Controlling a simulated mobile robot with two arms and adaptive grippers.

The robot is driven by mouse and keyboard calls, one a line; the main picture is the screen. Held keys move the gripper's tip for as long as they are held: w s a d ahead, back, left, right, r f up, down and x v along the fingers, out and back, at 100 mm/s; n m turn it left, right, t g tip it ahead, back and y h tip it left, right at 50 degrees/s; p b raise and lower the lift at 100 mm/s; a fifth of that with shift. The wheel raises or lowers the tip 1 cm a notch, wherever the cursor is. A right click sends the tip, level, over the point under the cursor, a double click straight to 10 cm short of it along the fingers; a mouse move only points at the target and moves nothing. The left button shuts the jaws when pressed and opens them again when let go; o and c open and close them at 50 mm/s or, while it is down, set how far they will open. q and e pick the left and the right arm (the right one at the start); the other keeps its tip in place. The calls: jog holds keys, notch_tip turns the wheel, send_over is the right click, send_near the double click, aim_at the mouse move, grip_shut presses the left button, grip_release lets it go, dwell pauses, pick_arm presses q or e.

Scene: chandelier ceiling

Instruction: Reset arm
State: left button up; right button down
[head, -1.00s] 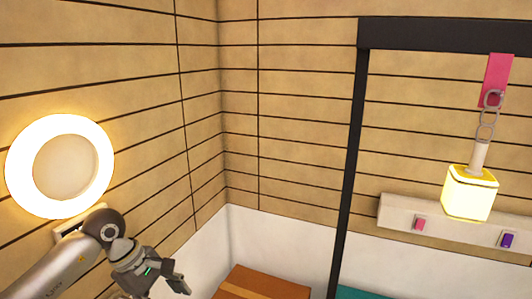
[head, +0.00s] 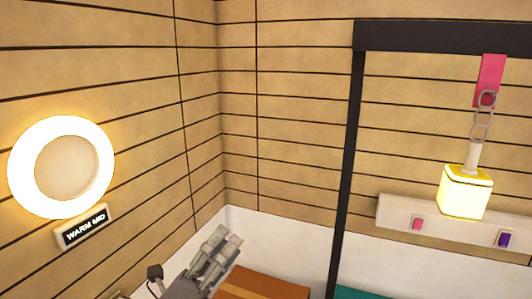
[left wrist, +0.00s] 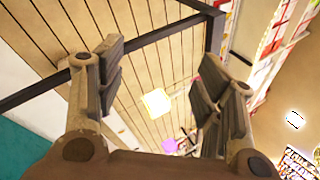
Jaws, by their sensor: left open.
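My left gripper (head: 190,259) is low in the head view, left of centre, in front of the white lower wall and beside an orange-brown box top. Only its fingers and part of its body show; my left arm behind it is below the picture edge. In the left wrist view the same gripper (left wrist: 160,80) has its two fingers spread wide apart with nothing between them. A lit cube lamp (left wrist: 157,102) shows far beyond the gap. My right gripper is in neither view.
A glowing ring lamp (head: 62,167) is on the left wall above a "WARM MID" label (head: 82,227). A lit lamp (head: 466,193) hangs at right, near a dark frame (head: 346,170) and a pale wall strip (head: 390,214). The orange-brown box (head: 262,284) is close to my gripper.

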pick_arm(q)
jog(key=s+a+f+n+g+y, duration=0.2)
jog(key=a+f+n+y, duration=0.5)
jog(key=f+n, duration=0.3)
jog(key=s+a+f+n+g+y, duration=0.1)
jog(key=s+a+f+n+y, duration=0.1)
jog(key=a+f+n+y, duration=0.7)
jog(key=s+d+f+n+g+h, duration=0.1)
jog(key=s+d+f+n+g, duration=0.1)
jog(key=s+f+n+g, duration=0.65)
jog(key=s+d+f+n+g+h, duration=0.15)
jog(key=s+f+g, duration=0.35)
jog(key=s, duration=0.9)
notch_tip(320, 180, down, 32)
jog(key=f+b, duration=0.1)
jog(key=b, duration=0.6)
jog(key=s+a+f+b, duration=0.1)
jog(key=s+f+b, duration=0.2)
jog(key=s+f, duration=0.5)
jog(key=s+a+f+b, duration=0.2)
jog(key=s+f, duration=0.7)
jog(key=f, duration=0.6)
jog(key=shift+s+g+b, duration=0.25)
jog(key=shift+g+b, duration=0.2)
jog(key=shift+b, duration=0.25)
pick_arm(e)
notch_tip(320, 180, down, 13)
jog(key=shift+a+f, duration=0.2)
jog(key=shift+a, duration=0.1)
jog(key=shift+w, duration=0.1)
